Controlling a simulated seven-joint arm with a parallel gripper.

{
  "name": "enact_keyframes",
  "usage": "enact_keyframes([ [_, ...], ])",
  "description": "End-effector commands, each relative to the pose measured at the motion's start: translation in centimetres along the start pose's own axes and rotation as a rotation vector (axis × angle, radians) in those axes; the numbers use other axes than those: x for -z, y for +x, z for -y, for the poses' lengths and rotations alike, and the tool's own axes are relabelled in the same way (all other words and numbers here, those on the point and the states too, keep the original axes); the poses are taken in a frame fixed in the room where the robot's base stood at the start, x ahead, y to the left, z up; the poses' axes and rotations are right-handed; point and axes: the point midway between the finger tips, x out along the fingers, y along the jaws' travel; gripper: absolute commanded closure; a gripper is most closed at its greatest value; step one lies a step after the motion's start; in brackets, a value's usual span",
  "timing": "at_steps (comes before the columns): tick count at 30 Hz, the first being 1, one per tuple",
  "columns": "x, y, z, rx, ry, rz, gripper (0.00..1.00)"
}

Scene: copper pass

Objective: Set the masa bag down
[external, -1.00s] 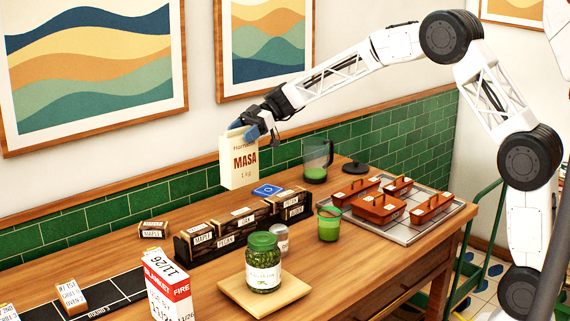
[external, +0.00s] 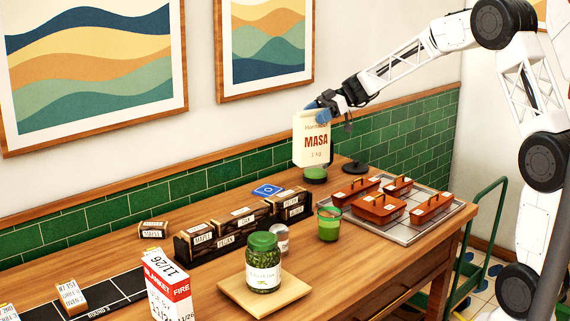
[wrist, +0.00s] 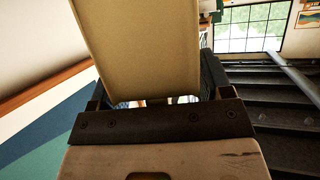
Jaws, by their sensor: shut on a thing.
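The masa bag (external: 313,147) is a cream paper bag with red "MASA" lettering. It is held upright in the air, in front of the wall and above the back of the table. My gripper (external: 322,112) is shut on its top edge. In the wrist view the bag's plain side (wrist: 150,45) fills the upper middle, between the fingers of my gripper (wrist: 160,98). In the external view the bag hides most of a clear pitcher with green contents (external: 316,174); I cannot tell the exact gap between them.
A black round lid (external: 355,168) and a grey tray with several orange lidded dishes (external: 398,233) are to the right. A green cup (external: 329,224), a dark rack of labelled blocks (external: 183,249) and a jar on a wooden board (external: 231,291) stand in front. A blue card (external: 267,190) lies behind the rack.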

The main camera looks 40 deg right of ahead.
Motion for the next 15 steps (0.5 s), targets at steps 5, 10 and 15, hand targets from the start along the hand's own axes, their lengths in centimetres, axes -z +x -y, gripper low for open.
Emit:
enact_keyframes([
  [5,-1.1,-4.1,1.1,-0.048,0.017,-0.001,1.00],
  [10,-2.3,-7.6,2.4,-0.092,0.035,-0.001,1.00],
  [15,-3.4,-10.8,3.9,-0.134,0.053,-0.001,1.00],
])
